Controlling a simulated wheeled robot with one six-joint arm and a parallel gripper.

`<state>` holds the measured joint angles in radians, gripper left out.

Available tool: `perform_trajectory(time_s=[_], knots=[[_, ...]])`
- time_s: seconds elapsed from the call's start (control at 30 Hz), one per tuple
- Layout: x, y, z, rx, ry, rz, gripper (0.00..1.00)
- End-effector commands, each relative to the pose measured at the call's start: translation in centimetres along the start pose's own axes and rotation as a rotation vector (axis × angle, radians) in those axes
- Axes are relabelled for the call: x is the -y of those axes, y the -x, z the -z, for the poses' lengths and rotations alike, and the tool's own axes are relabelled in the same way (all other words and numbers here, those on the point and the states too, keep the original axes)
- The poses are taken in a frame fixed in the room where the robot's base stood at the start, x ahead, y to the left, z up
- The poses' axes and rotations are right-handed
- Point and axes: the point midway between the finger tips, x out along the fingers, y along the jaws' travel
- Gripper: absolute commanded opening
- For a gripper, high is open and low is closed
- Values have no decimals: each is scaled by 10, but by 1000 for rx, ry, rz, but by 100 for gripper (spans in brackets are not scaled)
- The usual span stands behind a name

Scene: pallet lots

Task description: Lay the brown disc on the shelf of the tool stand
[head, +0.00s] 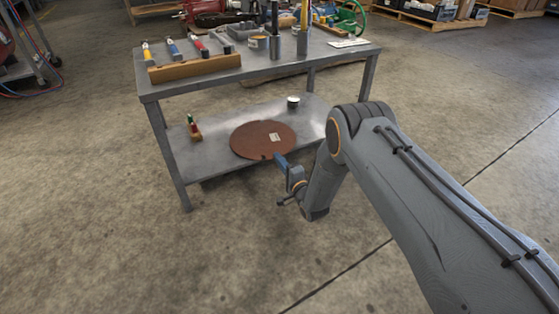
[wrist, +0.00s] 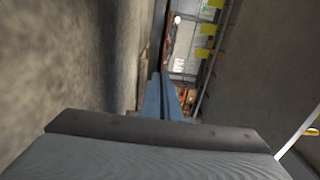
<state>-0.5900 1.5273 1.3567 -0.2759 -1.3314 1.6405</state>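The brown disc (head: 258,141) is round, flat and thin, with a small pale label. In the head view it is level over the front middle of the lower shelf (head: 310,115) of the grey metal tool stand (head: 290,66). Whether it rests fully on the shelf or is slightly above it is hard to tell. My gripper (head: 279,160) is at the disc's front right edge, its blue fingers close together on that edge. In the wrist view the fingers (wrist: 161,97) are nearly together, with a thin dark strip, seemingly the disc edge-on, ahead of them.
A small red-and-green item (head: 193,128) stands on the shelf left of the disc. A small dark can with a pale top (head: 293,102) stands behind it, to the right. The tabletop above holds several tools and a wooden block (head: 195,67). Floor in front is clear.

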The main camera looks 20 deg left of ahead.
Motion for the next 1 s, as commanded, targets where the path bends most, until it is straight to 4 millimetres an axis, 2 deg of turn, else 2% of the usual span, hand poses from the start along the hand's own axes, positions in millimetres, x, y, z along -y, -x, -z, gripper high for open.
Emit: perform_trajectory(time_s=[0.07,0.1,0.2,0.57,1.0], knots=[[0,0,0,0,0,1,0],[0,0,0,0,0,1,9],[0,0,0,0,0,1,24],[0,5,0,0,0,-2,24],[1,67,0,0,-1,-2,24]])
